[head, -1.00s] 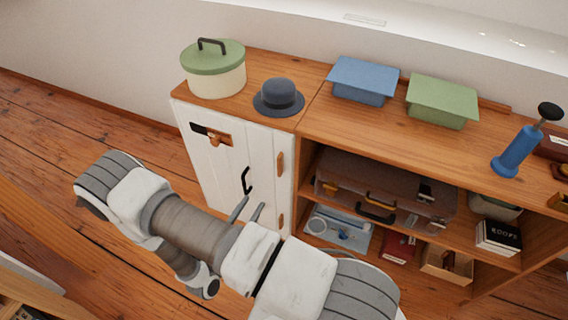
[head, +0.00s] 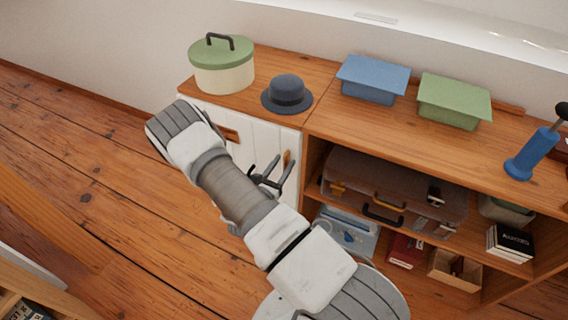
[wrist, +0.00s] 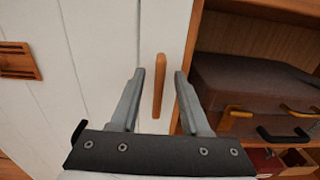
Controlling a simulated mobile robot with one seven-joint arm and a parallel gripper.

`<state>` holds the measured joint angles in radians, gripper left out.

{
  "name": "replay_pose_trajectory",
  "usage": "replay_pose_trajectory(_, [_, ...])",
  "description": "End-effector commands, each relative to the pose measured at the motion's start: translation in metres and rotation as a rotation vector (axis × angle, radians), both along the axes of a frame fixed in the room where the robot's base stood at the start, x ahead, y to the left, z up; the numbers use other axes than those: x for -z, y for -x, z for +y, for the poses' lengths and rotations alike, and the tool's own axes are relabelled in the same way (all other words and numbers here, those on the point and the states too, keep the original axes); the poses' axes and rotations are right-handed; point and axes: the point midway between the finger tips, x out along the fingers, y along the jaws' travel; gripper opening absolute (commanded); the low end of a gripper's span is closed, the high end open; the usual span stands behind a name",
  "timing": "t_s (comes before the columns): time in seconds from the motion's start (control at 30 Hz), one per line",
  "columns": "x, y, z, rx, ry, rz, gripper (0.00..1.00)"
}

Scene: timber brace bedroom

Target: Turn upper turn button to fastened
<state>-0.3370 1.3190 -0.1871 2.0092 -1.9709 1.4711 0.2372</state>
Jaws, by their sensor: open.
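The upper turn button (wrist: 159,85) is a slim wooden bar. It stands upright near the right edge of the white cabinet front (wrist: 100,50). In the head view the button (head: 287,157) shows just above my fingers. My gripper (wrist: 159,72) is open, with one finger on each side of the button in the wrist view. I cannot tell whether either finger touches it. In the head view my gripper (head: 274,160) is in front of the cabinet, with my arm hiding much of the door. The lower turn button is hidden in the head view.
A wooden plate (wrist: 18,60) sits on the door to the left. An open shelf with a brown suitcase (wrist: 250,85) lies just right of the button. A hat (head: 287,93) and green-lidded pot (head: 222,66) stand on top. Floor on the left is clear.

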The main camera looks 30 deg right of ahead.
Motion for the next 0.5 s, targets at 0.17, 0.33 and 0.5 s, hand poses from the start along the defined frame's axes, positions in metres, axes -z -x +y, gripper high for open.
replay_pose_trajectory(0.17, [-0.0002,-0.0062,-0.0082,0.0,0.0,-0.001,0.46])
replay_pose_trajectory(0.33, [-0.0006,-0.007,-0.0089,-0.001,0.001,-0.001,0.46])
replay_pose_trajectory(0.5, [-0.0005,-0.0069,-0.0087,-0.001,0.001,-0.001,0.32])
